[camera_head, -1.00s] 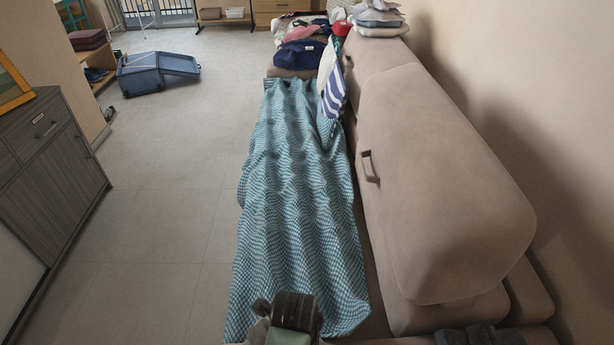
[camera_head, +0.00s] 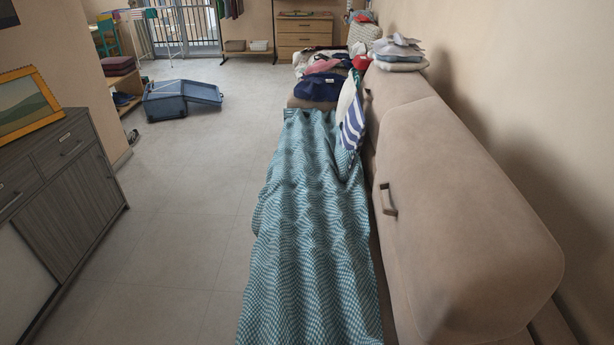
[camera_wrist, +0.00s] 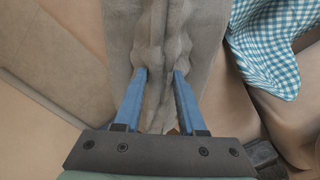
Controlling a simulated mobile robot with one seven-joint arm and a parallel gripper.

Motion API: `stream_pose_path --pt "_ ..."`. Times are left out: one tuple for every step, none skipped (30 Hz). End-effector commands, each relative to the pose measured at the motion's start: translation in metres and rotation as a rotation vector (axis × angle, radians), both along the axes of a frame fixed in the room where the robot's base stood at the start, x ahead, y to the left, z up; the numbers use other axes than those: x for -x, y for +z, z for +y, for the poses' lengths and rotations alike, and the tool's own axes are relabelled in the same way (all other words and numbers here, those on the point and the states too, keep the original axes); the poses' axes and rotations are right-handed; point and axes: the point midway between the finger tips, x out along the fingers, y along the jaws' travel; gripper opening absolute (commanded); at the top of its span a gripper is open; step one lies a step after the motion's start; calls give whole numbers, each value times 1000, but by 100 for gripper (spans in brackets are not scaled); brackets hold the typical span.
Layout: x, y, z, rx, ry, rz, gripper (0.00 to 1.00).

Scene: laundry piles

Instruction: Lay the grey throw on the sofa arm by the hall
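In the wrist view my gripper (camera_wrist: 160,75) has its two blue fingers close on either side of a bunched fold of the grey throw (camera_wrist: 163,30). The fold is pinched between the fingertips, and the throw runs on in long creases to the top edge of the picture. A tan upholstered surface (camera_wrist: 95,25) lies behind and beside it, probably part of the sofa; whether the throw touches it I cannot tell. The head view shows the sofa (camera_head: 460,190) along the right wall, but neither my gripper nor the grey throw. The near sofa arm is out of that view.
A teal checked cloth (camera_head: 310,220) covers the seat and shows in the wrist view (camera_wrist: 275,45). A dark grey item (camera_wrist: 262,158) lies at lower right there. A striped cushion (camera_head: 353,125) and clothes pile (camera_head: 318,88) are farther back.

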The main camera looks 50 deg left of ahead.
Motion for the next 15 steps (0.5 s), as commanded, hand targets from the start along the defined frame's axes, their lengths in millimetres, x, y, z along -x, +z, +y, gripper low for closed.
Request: stream_pose_path --pt "0 0 0 0 0 0 47" --pt "0 0 0 0 0 0 52" --pt "0 0 0 0 0 0 59" --pt "0 0 0 0 0 0 65" --pt "0 0 0 0 0 0 70" --pt "0 0 0 0 0 0 70" --pt "0 0 0 0 0 0 70" --pt "0 0 0 0 0 0 70" --pt "0 0 0 0 0 0 70" --pt "0 0 0 0 0 0 70" --pt "0 0 0 0 0 0 70" --pt "0 0 0 0 0 0 70" --pt "0 1 0 0 0 0 70" --pt "0 2 0 0 0 0 70" --pt "0 4 0 -1 0 -1 70"
